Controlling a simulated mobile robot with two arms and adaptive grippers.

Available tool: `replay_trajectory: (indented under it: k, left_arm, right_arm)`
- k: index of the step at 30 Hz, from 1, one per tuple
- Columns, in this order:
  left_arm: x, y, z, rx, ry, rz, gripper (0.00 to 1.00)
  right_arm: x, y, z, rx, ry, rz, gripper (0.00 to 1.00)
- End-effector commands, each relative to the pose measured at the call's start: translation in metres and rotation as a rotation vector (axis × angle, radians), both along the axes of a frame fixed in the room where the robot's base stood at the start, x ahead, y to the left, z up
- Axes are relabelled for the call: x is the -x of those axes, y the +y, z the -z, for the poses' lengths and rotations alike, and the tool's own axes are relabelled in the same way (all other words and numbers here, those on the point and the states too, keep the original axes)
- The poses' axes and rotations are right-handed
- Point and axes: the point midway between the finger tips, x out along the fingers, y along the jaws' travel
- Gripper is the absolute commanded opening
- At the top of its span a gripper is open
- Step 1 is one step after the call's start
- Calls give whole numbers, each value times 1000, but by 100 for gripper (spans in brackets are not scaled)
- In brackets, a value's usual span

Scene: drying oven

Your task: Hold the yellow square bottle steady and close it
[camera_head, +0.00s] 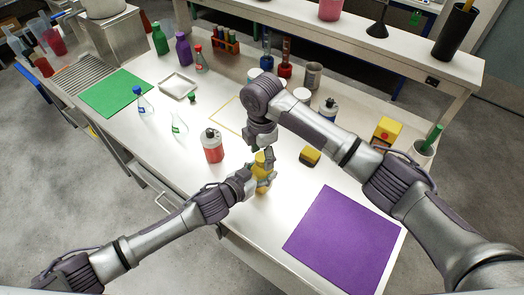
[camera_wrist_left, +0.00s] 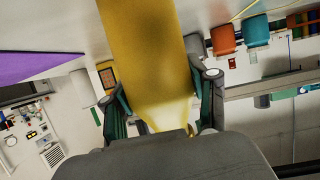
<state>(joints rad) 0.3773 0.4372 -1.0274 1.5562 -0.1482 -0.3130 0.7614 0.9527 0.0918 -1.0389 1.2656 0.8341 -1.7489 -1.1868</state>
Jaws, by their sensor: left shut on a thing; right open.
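The yellow square bottle (camera_head: 262,187) stands near the front edge of the white table in the head view, partly hidden by both grippers. My left gripper (camera_head: 262,177) is shut around its sides from the left. In the left wrist view the bottle (camera_wrist_left: 145,55) fills the space between the two fingers. My right gripper (camera_head: 265,155) points down at the bottle's top, with its fingers open close around it. Whether the fingers touch the top, and whether a cap is there, I cannot tell.
A purple mat (camera_head: 345,240) lies to the right. Flasks and a green mat (camera_head: 115,93) are further left. A yellow outline (camera_head: 228,118) marks clear table behind.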

Motion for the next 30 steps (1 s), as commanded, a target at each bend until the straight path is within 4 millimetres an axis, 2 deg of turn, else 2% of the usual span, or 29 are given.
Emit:
replay_trajectory:
  k: [2, 13, 17, 20, 30]
  left_arm:
    - [0, 0, 0, 0, 0, 0, 0]
    - [0, 0, 0, -1, 1, 0, 0]
    - [0, 0, 0, -1, 1, 0, 0]
    - [0, 0, 0, 0, 0, 0, 0]
    - [0, 0, 0, 0, 0, 1, 0]
  right_arm:
    - [0, 0, 0, 0, 0, 0, 62]
    - [0, 0, 0, 0, 0, -1, 0]
    - [0, 0, 0, -1, 1, 25, 0]
    - [1, 1, 0, -1, 2, 149, 0]
    - [1, 2, 1, -3, 5, 1018, 0]
